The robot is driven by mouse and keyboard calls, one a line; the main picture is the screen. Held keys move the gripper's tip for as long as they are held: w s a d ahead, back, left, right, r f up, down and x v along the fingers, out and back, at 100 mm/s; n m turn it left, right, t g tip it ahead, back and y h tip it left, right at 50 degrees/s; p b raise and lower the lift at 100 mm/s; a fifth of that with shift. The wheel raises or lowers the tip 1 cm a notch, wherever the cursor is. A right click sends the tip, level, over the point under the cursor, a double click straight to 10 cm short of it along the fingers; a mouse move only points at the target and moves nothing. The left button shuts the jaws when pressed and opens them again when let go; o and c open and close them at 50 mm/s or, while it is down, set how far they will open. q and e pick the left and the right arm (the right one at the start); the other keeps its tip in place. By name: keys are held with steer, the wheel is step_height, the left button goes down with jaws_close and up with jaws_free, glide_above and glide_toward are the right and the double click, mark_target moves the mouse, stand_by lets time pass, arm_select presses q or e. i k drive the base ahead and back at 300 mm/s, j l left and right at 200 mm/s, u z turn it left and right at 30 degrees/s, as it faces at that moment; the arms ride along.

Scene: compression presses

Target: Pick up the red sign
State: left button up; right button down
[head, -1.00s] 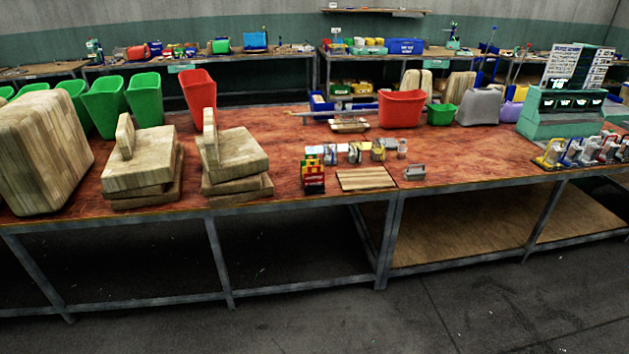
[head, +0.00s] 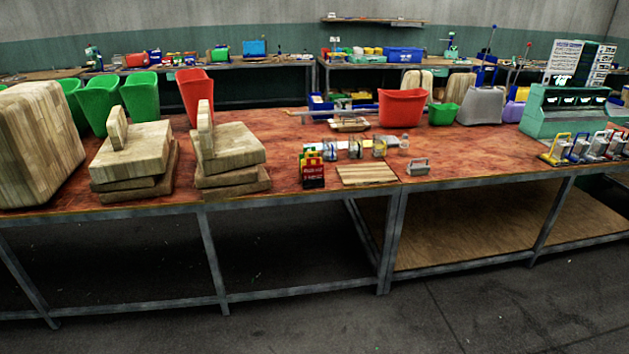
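A small red sign (head: 313,177) with pale lettering stands near the front edge of the red-brown workbench (head: 285,190), a little right of the wooden blocks. Its lettering is too small to read. A small yellow and green part shows at its top. Neither of my grippers is in the head view, so nothing is seen touching the sign.
Stacked wooden blocks (head: 228,150) stand left of the sign. A flat wooden board (head: 367,175) and a small grey metal piece (head: 419,167) lie to its right, with several small jars behind. A red bin (head: 402,108) stands further back. Dark floor (head: 400,330) in front is clear.

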mark_target(309, 170)
steer(key=i+z, duration=0.45)
steer(key=i, duration=0.9)
